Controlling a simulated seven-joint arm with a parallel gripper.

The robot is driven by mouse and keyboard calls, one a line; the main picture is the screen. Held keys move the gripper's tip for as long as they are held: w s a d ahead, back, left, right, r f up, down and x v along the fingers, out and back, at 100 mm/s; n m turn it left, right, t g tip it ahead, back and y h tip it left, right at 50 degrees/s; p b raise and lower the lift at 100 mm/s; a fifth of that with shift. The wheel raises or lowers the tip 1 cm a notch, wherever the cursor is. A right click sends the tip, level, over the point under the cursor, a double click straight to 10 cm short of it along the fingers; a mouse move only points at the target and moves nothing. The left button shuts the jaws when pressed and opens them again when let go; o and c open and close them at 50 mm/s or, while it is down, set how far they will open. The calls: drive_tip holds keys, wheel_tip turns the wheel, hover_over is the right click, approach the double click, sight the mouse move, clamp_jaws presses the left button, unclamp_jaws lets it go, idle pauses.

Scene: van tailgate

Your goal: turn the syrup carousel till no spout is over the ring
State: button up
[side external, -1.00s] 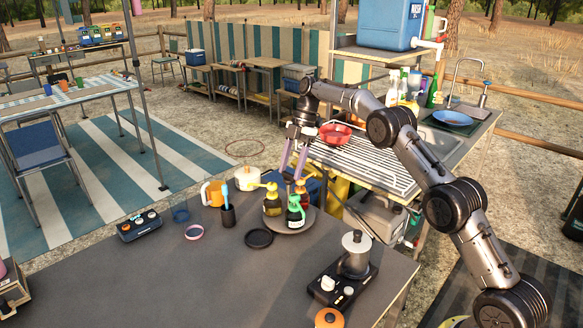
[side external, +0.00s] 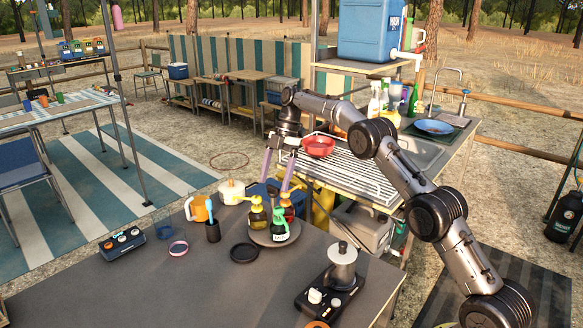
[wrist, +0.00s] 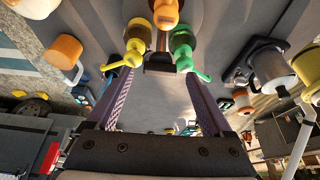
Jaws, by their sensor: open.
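The syrup carousel (side external: 262,241) is a round grey turntable on the dark table. The yellow spout points left in the side view. A black ring (side external: 244,253) lies flat just left of the carousel, outside its edge. My gripper (side external: 274,184) is open above the pump heads. In the wrist view, the yellow pump (wrist: 138,32) and green pump (wrist: 182,42) show beyond the fingertips, with spouts angled outward. Whether a spout overhangs the ring is unclear.
A burner with a metal pot (side external: 342,270) stands at right. The table's front middle is clear.

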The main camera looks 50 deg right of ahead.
wheel_tip(320, 180, up, 2)
drive_tip(key=shift+r, duration=0.2)
drive_tip(key=s+a+r, duration=0.2)
drive_tip(key=s+r, duration=0.8)
drive_tip(key=s, duration=0.3)
drive_tip(key=shift+s+a, duration=0.25)
drive_tip(key=shift+s, duration=0.15)
drive_tip(key=shift+a, duration=0.1)
